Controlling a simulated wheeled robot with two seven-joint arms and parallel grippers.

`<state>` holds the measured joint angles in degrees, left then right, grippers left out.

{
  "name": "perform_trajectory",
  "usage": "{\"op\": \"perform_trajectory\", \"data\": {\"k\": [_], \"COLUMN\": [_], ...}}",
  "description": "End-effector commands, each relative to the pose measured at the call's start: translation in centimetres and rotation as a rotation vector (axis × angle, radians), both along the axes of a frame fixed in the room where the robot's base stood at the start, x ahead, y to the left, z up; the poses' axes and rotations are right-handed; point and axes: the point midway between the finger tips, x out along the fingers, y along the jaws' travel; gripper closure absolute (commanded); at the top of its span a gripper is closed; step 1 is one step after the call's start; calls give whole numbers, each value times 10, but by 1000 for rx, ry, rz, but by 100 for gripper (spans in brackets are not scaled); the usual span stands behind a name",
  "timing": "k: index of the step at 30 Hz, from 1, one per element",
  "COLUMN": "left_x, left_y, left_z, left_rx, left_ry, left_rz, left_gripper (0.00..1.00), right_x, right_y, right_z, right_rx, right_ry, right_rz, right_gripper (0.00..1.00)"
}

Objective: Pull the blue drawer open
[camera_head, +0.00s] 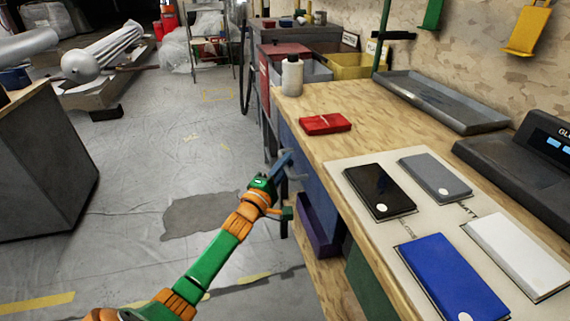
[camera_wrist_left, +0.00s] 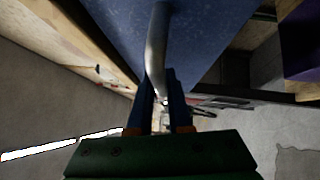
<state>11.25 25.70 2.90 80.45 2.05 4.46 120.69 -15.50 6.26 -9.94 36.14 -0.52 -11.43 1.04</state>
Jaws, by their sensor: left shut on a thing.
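The blue drawer (camera_head: 310,178) is set in the side of the wooden workbench, below its top. In the left wrist view its flat blue front (camera_wrist_left: 210,35) fills the upper middle. A curved metal handle (camera_wrist_left: 156,45) stands out from that front. My left gripper (camera_head: 286,160) is at the drawer front, and in the wrist view its blue fingers (camera_wrist_left: 162,88) are shut on the handle, one on each side. How far the drawer stands out from the bench is hard to tell. My right gripper is not in view.
A purple drawer (camera_head: 318,226) sits lower in the bench. On the wooden top (camera_head: 300,107) are a red box (camera_head: 325,123), a white bottle (camera_head: 291,77) and several flat devices on a pale mat (camera_head: 348,165). The floor (camera_head: 130,190) left of the bench is clear.

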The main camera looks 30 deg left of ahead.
Motion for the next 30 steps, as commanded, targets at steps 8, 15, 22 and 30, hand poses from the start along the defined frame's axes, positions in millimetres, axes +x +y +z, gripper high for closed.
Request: {"op": "perform_trajectory", "data": {"k": [8, 15, 22, 30], "left_x": [0, 0, 0, 0], "left_y": [0, 0, 0, 0], "left_z": [-1, -1, -1, -1], "left_rx": [0, 0, 0, 0], "left_ry": [2, 2, 2, 3], "left_rz": [0, 0, 0, 0], "left_gripper": [100, 100, 100, 100], "right_x": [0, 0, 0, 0], "right_y": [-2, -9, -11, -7], "right_z": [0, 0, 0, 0], "right_rx": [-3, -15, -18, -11], "right_ry": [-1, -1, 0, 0], "right_rz": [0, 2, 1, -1], "right_gripper": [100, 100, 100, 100]}}
